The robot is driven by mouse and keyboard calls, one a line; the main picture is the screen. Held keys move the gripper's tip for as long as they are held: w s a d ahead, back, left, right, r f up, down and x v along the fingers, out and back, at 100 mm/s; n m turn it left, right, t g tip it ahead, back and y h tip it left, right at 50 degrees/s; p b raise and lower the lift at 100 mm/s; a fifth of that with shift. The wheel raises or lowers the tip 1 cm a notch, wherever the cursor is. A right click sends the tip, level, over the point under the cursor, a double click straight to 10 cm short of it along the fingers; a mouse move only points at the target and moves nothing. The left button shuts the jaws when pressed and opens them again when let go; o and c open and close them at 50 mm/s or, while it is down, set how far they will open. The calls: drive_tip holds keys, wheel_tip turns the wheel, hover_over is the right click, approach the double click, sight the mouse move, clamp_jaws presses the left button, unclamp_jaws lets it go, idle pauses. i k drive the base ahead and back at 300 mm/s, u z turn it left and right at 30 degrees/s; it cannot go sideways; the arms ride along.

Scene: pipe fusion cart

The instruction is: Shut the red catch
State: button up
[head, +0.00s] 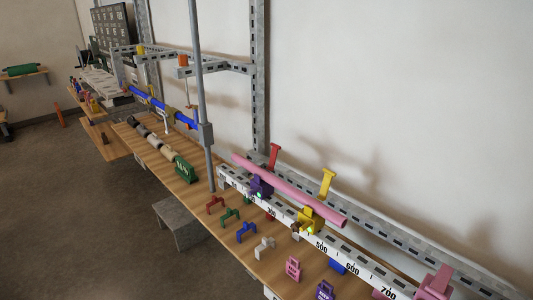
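A red upright lever (274,155), which looks like the red catch, stands up behind the pink pipe (300,195), above the purple clamp (261,186). It looks raised and apart from the pipe's top. Its lower end is hidden by the pipe. A similar yellow lever (327,183) stands raised behind the pipe, above the yellow clamp (308,220). The pipe lies across both clamps on a slotted rail (350,258) with numbers. My gripper is not in view.
Red (214,203), green (229,215), blue (246,231) and beige (264,247) clips stand on the wooden bench (228,247), with pink (293,268) and purple (325,291) padlock-like pieces. A grey post (203,110) rises at the bench. A grey stool (181,221) stands on open floor.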

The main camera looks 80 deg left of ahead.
sight(275, 148)
drive_tip(key=u, duration=2.75)
drive_tip(key=k, duration=0.3)
drive_tip(key=u, duration=1.15)
drive_tip(key=i, duration=1.15)
drive_tip(key=u, duration=0.15)
